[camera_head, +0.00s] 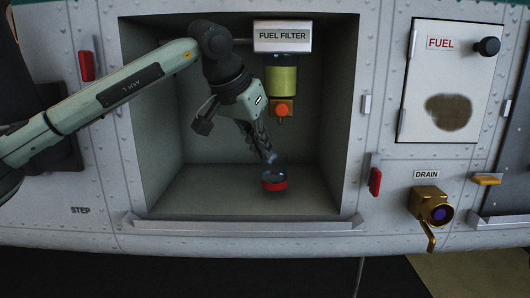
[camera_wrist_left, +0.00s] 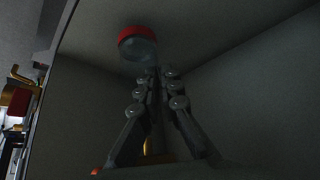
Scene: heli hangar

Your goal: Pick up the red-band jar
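The red-band jar (camera_head: 274,185) stands on the floor of the open recess, right of its middle. It has a clear upper part and a red band low down. It also shows in the left wrist view (camera_wrist_left: 137,38), just beyond the fingertips and to their left. My left gripper (camera_head: 268,156) reaches down into the recess, its tips just above the jar's top. In the left wrist view the fingers (camera_wrist_left: 155,73) come together at the tips with nothing between them. I cannot tell whether the tips touch the jar. My right gripper is not in view.
The fuel filter (camera_head: 282,78), with an orange fitting (camera_head: 281,108) below, hangs from the recess top close to my left gripper. The recess has side walls and a front lip (camera_head: 245,226). A brass drain valve (camera_head: 432,207) stands outside at right. The recess floor beside the jar is clear.

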